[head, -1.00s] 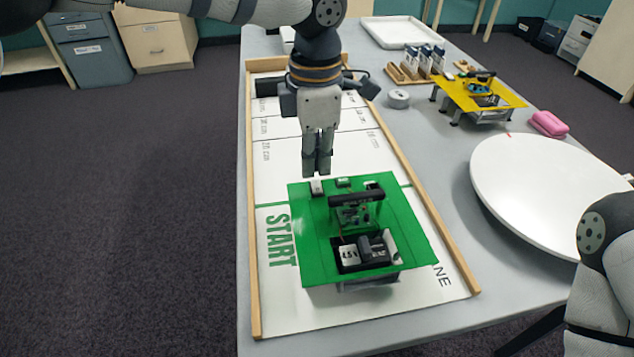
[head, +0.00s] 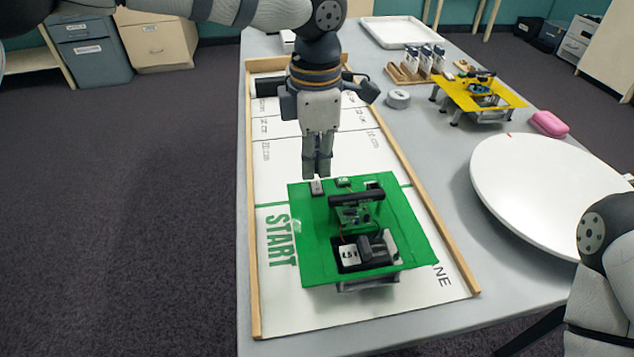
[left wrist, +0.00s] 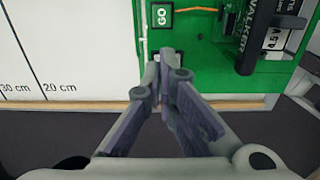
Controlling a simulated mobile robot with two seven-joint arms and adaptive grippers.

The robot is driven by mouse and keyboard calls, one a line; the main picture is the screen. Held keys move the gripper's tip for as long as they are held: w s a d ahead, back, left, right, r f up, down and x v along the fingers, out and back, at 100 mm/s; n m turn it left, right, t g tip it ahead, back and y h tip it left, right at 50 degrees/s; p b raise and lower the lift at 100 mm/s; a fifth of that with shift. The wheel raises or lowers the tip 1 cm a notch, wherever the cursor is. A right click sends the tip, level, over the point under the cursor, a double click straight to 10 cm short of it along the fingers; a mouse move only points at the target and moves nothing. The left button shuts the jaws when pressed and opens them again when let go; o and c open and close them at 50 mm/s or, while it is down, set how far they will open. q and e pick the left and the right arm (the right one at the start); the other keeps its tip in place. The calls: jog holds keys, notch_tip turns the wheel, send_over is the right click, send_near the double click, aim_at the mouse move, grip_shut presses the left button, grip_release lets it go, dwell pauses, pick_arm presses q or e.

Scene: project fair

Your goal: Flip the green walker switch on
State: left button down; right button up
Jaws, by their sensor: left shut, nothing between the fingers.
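The green walker (head: 310,235) stands on the white track board at the START line, with a black handle, a circuit board and a battery box on top. It also shows in the left wrist view (left wrist: 205,60), with a green GO button (left wrist: 162,16). A small white-topped part, which looks like the switch (head: 317,187), sits at the walker's far left edge. My left gripper (head: 317,172) is shut and empty, pointing down right at this part. In the left wrist view its fingertips (left wrist: 163,72) largely cover that spot; contact and the switch's position cannot be told.
Wooden rails (head: 254,290) edge the track board. To the right are a white round disc (head: 540,185), a yellow walker (head: 465,100), a pink case (head: 548,124) and a tape roll (head: 398,98). My right arm shows at the lower right.

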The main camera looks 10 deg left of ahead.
aim_at(316, 182)
pick_arm(q)
jog(key=shift+f, duration=0.9)
pick_arm(e)
jog(key=shift+s, duration=0.1)
pick_arm(q)
notch_tip(316, 182, up, 3)
jog(key=shift+r+p, duration=0.15)
jog(key=shift+p, duration=0.4)
jog(key=shift+r+p, duration=0.55)
jog(key=shift+r, duration=1.45)
pick_arm(e)
jog(key=w+r+t, duration=0.1)
jog(key=w+r, duration=0.1)
jog(key=shift+w+r, duration=0.3)
jog(key=shift+w, duration=0.05)
pick_arm(q)
jog(key=shift+f, duration=0.1)
